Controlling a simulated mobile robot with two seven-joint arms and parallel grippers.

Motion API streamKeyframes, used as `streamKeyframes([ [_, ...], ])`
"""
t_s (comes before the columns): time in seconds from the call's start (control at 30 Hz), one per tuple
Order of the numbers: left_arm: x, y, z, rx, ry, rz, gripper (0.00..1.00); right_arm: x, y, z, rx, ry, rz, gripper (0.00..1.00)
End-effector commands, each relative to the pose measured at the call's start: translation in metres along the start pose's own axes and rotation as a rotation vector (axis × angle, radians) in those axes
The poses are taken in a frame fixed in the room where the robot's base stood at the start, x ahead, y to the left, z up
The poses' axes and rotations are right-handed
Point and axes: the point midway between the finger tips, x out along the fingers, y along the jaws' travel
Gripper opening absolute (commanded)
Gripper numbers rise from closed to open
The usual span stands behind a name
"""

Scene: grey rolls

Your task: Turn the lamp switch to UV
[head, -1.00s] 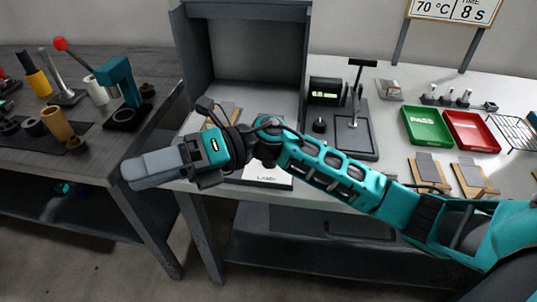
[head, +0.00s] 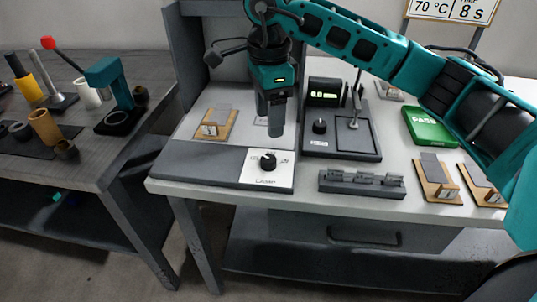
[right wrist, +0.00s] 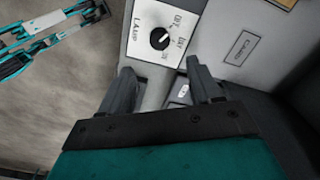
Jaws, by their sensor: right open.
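The lamp switch is a black round knob (head: 267,161) on a white plate (head: 279,179) at the right end of a low grey housing at the bench's front edge. The plate is lettered LAMP, with small marks around the knob. The right wrist view shows the knob (right wrist: 160,39) with a short white pointer line; I cannot tell surely which mark it meets. My right gripper (head: 275,132) points down just behind and above the knob, apart from it. In the right wrist view its two fingers (right wrist: 160,72) are spread and empty, with the knob beyond their tips. My left gripper is out of view.
The grey cabinet (head: 213,60) stands behind my right gripper. A wooden-based piece (head: 214,124) lies left of it. A black device with a knob (head: 320,126) stands right, and a dark grey rack (head: 361,184) lies at the front. A green PASS tray (head: 428,128) is farther right.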

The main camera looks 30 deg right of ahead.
Motion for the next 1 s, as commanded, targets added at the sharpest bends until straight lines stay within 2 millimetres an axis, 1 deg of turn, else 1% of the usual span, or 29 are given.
streamKeyframes([
  [0.03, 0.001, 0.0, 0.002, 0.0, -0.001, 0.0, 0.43, 0.013, 0.001, 0.0, 0.0, 0.001, 0.004, 0.63],
  [0.3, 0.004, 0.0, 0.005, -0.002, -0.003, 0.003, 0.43, 0.069, 0.001, 0.001, -0.001, -0.002, 0.004, 0.63],
  [0.4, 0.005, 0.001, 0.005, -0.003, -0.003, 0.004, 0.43, 0.085, 0.001, 0.001, 0.0, -0.002, 0.003, 0.63],
  [0.5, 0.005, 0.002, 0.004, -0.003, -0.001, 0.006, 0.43, 0.096, 0.001, 0.001, -0.001, -0.003, 0.002, 0.63],
  [0.67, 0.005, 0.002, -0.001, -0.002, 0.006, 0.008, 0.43, 0.105, 0.001, 0.001, -0.001, -0.004, 0.0, 0.63],
  [0.93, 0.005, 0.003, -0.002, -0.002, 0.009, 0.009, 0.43, 0.106, 0.001, 0.001, -0.001, -0.004, 0.0, 0.63],
  [1.0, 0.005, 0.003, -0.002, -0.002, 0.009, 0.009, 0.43, 0.106, 0.001, 0.001, -0.001, -0.004, 0.0, 0.58],
])
